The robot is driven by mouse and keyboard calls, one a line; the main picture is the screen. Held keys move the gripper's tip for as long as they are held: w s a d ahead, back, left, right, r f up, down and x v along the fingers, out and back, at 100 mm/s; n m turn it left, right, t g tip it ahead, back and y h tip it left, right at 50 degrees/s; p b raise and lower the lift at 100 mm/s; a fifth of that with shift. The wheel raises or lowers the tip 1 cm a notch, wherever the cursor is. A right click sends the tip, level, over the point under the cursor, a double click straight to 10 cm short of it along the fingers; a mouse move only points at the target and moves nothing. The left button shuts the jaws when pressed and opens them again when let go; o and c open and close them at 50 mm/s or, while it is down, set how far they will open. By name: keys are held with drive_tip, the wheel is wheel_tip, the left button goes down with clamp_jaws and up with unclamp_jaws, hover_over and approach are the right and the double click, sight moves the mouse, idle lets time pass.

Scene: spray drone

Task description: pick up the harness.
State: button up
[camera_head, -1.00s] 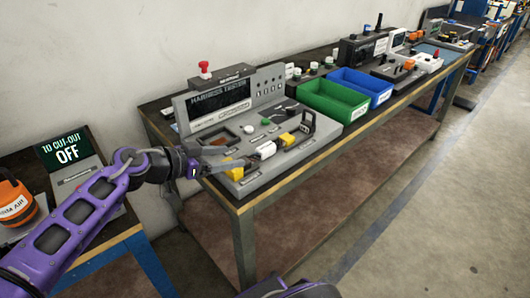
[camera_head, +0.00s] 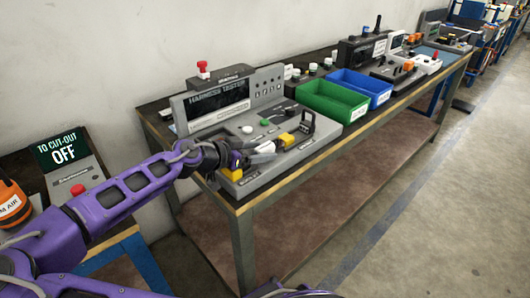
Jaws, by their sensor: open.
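The harness tester (camera_head: 215,105) is a grey console with a dark screen, standing on the near end of the long bench. Along its front deck lie a yellow block (camera_head: 233,172), another yellow part (camera_head: 287,139) and a black upright loop (camera_head: 307,123). Which of these parts belong to the harness I cannot tell for sure.
A green bin (camera_head: 333,102) and a blue bin (camera_head: 360,86) stand right of the tester. A red button (camera_head: 203,67) tops the box behind it. A cut-out display (camera_head: 63,149) reading OFF stands on the left table. The floor at the right is clear.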

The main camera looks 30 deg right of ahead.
clamp_jaws()
idle(0.3)
drive_tip(key=shift+r, duration=0.1)
